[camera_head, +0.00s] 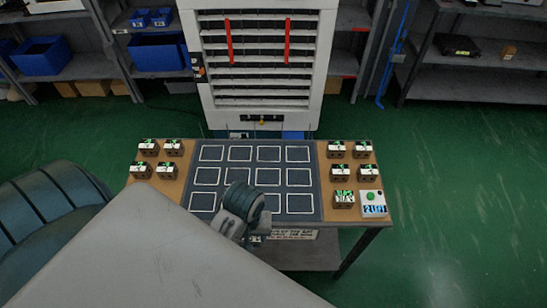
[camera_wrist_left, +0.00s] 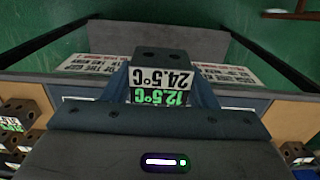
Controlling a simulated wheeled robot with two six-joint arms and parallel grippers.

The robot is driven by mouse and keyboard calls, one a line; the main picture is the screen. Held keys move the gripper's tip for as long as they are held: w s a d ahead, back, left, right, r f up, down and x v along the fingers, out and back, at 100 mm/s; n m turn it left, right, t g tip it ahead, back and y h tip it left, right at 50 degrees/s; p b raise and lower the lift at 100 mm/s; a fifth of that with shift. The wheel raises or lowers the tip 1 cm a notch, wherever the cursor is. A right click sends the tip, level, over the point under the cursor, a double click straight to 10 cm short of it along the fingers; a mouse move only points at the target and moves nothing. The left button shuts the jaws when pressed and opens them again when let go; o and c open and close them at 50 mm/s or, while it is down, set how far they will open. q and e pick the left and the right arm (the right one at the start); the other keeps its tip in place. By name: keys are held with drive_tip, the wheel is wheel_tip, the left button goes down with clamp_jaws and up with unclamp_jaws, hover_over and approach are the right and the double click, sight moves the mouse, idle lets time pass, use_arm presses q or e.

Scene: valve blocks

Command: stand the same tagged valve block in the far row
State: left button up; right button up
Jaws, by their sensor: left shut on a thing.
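My left gripper (camera_head: 250,236) is low over the front edge of the table, by the near row of the mat. The held block is not clear in the head view. The dark mat (camera_head: 317,178) has three rows of white-outlined squares. All the far-row squares (camera_head: 241,153) are empty. My right gripper is not in view.
Several tagged blocks stand left of the mat (camera_head: 150,148) and several right of it (camera_head: 336,150). A white box (camera_head: 370,197) with a green button and a display reading 2 LEFT sits at the right front. A white louvred cabinet (camera_head: 265,60) stands behind the table.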

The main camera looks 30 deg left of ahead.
use_arm(q)
drive_tip(key=w+a+p, duration=0.1)
drive_tip(key=w, duration=0.3)
drive_tip(key=w+a+p, duration=0.1)
drive_tip(key=w, duration=0.3)
drive_tip(key=w+a+p, duration=0.1)
drive_tip(key=w+p, duration=0.1)
drive_tip(key=w, duration=0.2)
drive_tip(key=shift+w+a+f, duration=0.25)
drive_tip(key=shift+a+f, duration=0.1)
drive_tip(key=shift+w+a+f+p, duration=0.1)
drive_tip(key=shift+w+a+p, duration=0.05)
drive_tip(key=shift+w, duration=0.25)
drive_tip(key=shift+w+a+f+p, duration=0.1)
drive_tip(key=shift+w+p, duration=0.05)
drive_tip(key=shift+w, duration=0.25)
drive_tip(key=shift+w+f+p, duration=0.15)
drive_tip(key=shift+w+p, duration=0.05)
drive_tip(key=shift+p, duration=0.1)
wheel_tip(320, 180, down, 2)
drive_tip(key=shift+f+p, duration=0.2)
drive_tip(key=shift+p, duration=0.35)
drive_tip(key=shift+f, duration=0.45)
